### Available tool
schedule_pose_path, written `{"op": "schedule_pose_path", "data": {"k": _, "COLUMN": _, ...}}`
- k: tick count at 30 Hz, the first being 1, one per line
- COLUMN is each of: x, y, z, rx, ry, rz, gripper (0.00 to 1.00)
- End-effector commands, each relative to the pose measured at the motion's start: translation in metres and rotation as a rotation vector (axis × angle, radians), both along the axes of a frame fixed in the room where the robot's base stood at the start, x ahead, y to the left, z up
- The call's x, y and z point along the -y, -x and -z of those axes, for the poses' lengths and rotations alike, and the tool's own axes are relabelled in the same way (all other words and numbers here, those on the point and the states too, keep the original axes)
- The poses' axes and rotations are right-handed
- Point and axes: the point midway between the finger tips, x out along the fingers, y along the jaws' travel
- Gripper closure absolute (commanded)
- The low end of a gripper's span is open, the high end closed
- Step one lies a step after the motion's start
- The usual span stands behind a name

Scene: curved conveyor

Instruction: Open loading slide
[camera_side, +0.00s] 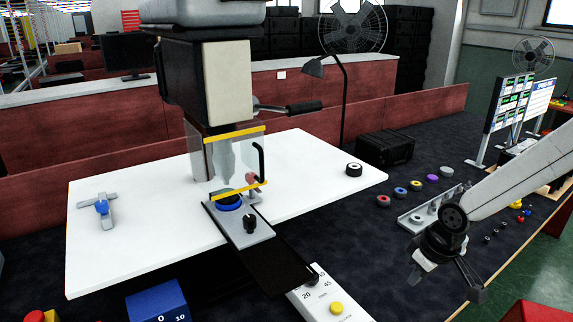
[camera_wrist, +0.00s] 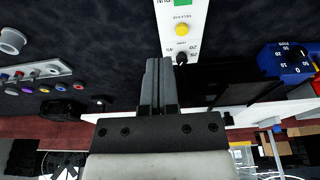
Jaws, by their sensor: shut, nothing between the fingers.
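The loading slide (camera_side: 263,231) is a grey plate with a black knob (camera_side: 250,222) and a blue ring (camera_side: 229,203) on it. It sits at the near edge of the white table, with its rear end under the press head. A dark track (camera_side: 285,258) runs from it toward the front, bare in its visible part. A clear guard with yellow edges (camera_side: 236,131) stands over the blue ring. My gripper (camera_side: 470,283) is at the right, well apart from the slide, over the dark bench. In the wrist view its fingers (camera_wrist: 158,62) are together and empty.
A white control panel (camera_side: 322,296) with a yellow button stands beside the track. A blue dial box (camera_side: 158,302) is at the front left. Several coloured rings and a grey rack (camera_side: 430,208) lie near my arm.

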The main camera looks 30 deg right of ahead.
Motion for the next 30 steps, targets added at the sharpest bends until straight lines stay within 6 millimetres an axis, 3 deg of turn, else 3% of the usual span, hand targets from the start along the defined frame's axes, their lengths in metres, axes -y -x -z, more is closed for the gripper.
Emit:
{"op": "schedule_pose_path", "data": {"k": 1, "x": 0.0, "y": 0.0, "z": 0.0, "rx": 0.0, "ry": 0.0, "rz": 0.0, "gripper": 0.87}}
{"op": "schedule_pose_path", "data": {"k": 6, "x": -0.002, "y": -0.006, "z": -0.001, "rx": 0.004, "ry": -0.005, "rz": -0.011, "gripper": 0.33}}
{"op": "schedule_pose_path", "data": {"k": 8, "x": -0.004, "y": -0.012, "z": -0.002, "rx": 0.006, "ry": -0.009, "rz": -0.025, "gripper": 0.16}}
{"op": "schedule_pose_path", "data": {"k": 14, "x": -0.016, "y": -0.051, "z": -0.008, "rx": 0.032, "ry": -0.039, "rz": -0.106, "gripper": 0.16}}
{"op": "schedule_pose_path", "data": {"k": 30, "x": -0.084, "y": -0.211, "z": -0.029, "rx": 0.244, "ry": -0.171, "rz": -0.483, "gripper": 0.16}}
